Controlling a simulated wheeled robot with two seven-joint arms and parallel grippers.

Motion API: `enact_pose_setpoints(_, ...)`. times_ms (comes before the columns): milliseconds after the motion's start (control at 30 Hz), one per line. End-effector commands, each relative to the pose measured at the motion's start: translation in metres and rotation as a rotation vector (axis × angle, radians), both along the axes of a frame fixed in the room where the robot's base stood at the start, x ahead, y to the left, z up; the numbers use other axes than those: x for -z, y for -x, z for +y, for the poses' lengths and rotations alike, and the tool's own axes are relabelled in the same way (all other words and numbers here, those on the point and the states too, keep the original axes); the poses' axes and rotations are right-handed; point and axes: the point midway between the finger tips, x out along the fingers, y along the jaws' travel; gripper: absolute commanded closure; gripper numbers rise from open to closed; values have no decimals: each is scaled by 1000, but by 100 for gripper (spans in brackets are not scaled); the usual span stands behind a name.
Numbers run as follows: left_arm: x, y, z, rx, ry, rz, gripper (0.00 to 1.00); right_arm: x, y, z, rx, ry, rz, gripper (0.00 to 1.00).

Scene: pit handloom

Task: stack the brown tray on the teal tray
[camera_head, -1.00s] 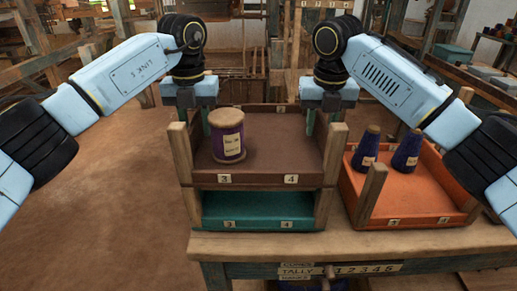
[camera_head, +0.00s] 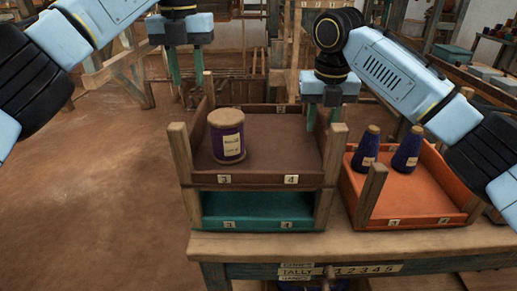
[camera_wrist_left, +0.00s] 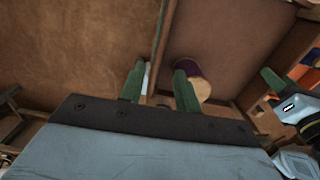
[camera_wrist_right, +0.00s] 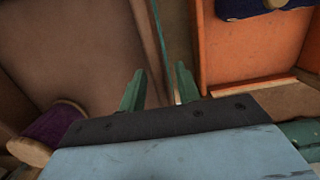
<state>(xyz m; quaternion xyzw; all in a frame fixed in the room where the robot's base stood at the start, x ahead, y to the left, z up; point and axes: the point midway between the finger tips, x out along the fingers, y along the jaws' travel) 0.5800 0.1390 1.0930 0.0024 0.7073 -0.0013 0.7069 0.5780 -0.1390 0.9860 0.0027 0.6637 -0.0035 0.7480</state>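The brown tray (camera_head: 265,180) sits on top of the teal tray (camera_head: 258,211) on the wooden bench, their corner posts lined up. A purple spool (camera_head: 227,143) stands upright in the brown tray on its left side. My left gripper (camera_head: 186,66) is open and empty, raised above the back left corner of the brown tray; in the left wrist view its fingers (camera_wrist_left: 158,85) are apart above the tray wall. My right gripper (camera_head: 323,116) is at the brown tray's right wall; its fingers (camera_wrist_right: 160,88) are apart in the right wrist view, near that wall's top.
An orange tray (camera_head: 415,204) with two dark blue cones (camera_head: 406,150) stands close on the right of the stack. The bench (camera_head: 350,243) has a narrow bare strip in front. Open floor (camera_head: 90,190) lies to the left. Wooden loom frames stand behind.

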Motion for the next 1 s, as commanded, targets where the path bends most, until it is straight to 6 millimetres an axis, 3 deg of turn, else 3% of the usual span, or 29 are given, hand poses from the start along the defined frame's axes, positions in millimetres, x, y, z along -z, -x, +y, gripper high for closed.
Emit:
enact_pose_setpoints(300,0,0,0,0,0,0,67,-69,8,1,0,0,-6,67)
enact_pose_setpoints(433,1,0,0,0,0,0,67,-90,11,0,0,1,-4,67)
enact_pose_setpoints(633,1,0,0,0,0,0,67,-104,13,0,1,1,-1,67)
enact_pose_setpoints(1000,1,0,0,0,0,0,67,-106,13,0,0,-1,-1,67)
